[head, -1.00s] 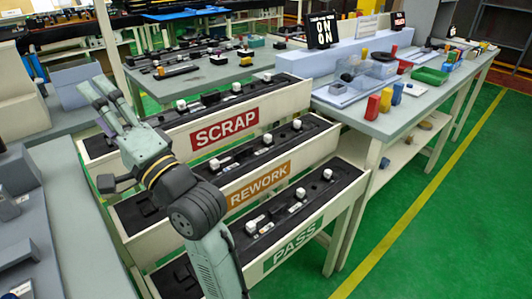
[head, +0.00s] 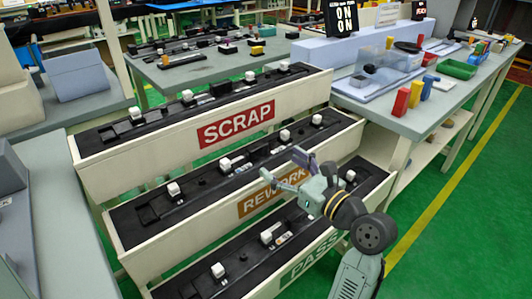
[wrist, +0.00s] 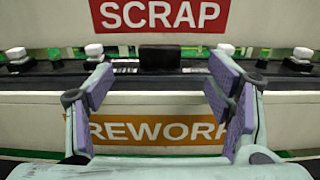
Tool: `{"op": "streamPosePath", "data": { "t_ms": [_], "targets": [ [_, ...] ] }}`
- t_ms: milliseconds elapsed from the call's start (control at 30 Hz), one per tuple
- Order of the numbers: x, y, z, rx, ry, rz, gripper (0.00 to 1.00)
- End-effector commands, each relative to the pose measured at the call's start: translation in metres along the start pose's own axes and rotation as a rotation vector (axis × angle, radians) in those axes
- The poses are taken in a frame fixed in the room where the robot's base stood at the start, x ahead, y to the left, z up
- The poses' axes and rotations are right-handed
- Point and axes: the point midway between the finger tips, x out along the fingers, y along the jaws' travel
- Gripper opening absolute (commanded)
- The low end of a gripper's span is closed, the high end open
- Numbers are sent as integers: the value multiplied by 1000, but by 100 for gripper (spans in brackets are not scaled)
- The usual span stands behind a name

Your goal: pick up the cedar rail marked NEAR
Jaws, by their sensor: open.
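My gripper (head: 284,168) is open and empty in front of the REWORK trough (head: 118,228), near its sign. In the wrist view my gripper (wrist: 160,68) has its two purple-padded fingers spread wide apart. Between them, farther off, a black block (wrist: 160,57) sits among dark rails with white-capped pieces. No lettering NEAR is legible in either view. I cannot tell which piece, if any, is the cedar rail.
The SCRAP trough (head: 100,160) stands behind and the PASS trough (head: 320,262) in front, both holding dark rails with white pieces. A grey bench (head: 405,122) at right carries a red block (head: 401,102), a yellow block (head: 416,94) and a green tray (head: 457,68).

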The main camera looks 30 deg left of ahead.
Motion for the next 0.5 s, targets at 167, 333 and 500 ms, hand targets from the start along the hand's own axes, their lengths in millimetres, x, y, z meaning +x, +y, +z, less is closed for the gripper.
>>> {"op": "streamPosePath", "data": {
  "t_ms": [167, 333, 500],
  "targets": [
    [31, 1, 2, -1, 0, 5, 73],
    [47, 1, 1, -3, -1, 2, 73],
    [64, 1, 2, -2, 0, 3, 73]
  ]
}}
